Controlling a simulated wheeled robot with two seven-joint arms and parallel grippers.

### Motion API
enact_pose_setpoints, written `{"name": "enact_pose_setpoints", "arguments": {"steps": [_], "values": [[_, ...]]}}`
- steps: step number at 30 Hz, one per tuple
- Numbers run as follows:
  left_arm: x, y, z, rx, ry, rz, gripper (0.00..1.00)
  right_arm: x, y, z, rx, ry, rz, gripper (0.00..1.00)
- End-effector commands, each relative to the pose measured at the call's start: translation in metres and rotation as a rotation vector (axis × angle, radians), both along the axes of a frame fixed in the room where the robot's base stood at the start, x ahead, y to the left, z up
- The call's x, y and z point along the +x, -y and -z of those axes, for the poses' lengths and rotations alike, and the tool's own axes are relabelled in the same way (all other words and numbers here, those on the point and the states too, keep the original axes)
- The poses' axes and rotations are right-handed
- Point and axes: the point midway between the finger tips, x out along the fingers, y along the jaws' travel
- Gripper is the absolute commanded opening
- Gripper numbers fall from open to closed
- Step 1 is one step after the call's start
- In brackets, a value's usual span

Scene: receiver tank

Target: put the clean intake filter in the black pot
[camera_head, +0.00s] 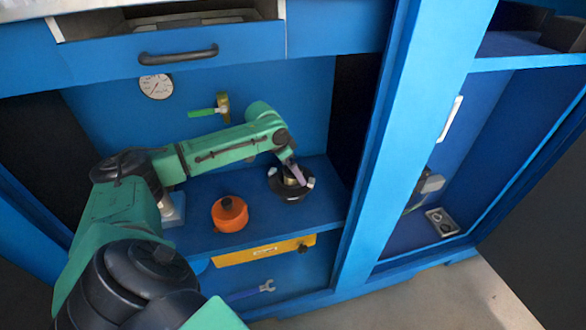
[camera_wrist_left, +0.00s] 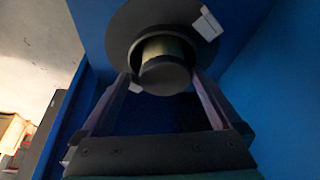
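The black pot (camera_head: 292,194) stands on the blue shelf, right of an orange pot (camera_head: 229,214). It has pale tabs at its rim and also shows in the left wrist view (camera_wrist_left: 124,27). A short cylinder with a dark round end and a brassy body, apparently the intake filter (camera_wrist_left: 165,75), stands in or just over the middle of the pot; its lower end is hidden. My left gripper (camera_head: 291,172) reaches down to it. In the left wrist view its fingers (camera_wrist_left: 162,78) straddle the cylinder, spread apart, with narrow gaps seeming to show. My right gripper is out of view.
A gauge (camera_head: 156,87) and a green-handled valve (camera_head: 208,112) are on the back wall. A yellow drawer or box (camera_head: 262,251) and a blue wrench (camera_head: 251,291) are lower down. A blue upright (camera_head: 405,150) closes the bay at right, and a handled drawer (camera_head: 178,56) is above.

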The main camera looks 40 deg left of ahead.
Motion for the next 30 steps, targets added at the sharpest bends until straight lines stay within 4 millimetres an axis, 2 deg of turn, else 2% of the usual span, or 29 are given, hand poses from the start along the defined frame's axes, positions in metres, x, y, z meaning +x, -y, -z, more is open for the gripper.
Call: {"name": "enact_pose_setpoints", "arguments": {"steps": [11, 14, 24, 30], "values": [[-0.001, -0.003, -0.008, 0.005, 0.003, -0.002, 1.00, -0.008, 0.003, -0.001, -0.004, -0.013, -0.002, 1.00], [-0.006, -0.005, -0.020, 0.006, 0.003, -0.003, 1.00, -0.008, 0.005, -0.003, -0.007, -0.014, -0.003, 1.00], [-0.035, -0.017, -0.098, 0.009, 0.005, -0.003, 1.00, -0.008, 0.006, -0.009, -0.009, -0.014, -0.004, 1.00], [-0.042, -0.019, -0.114, 0.005, 0.002, -0.001, 1.00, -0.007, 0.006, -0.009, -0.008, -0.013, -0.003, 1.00]]}}
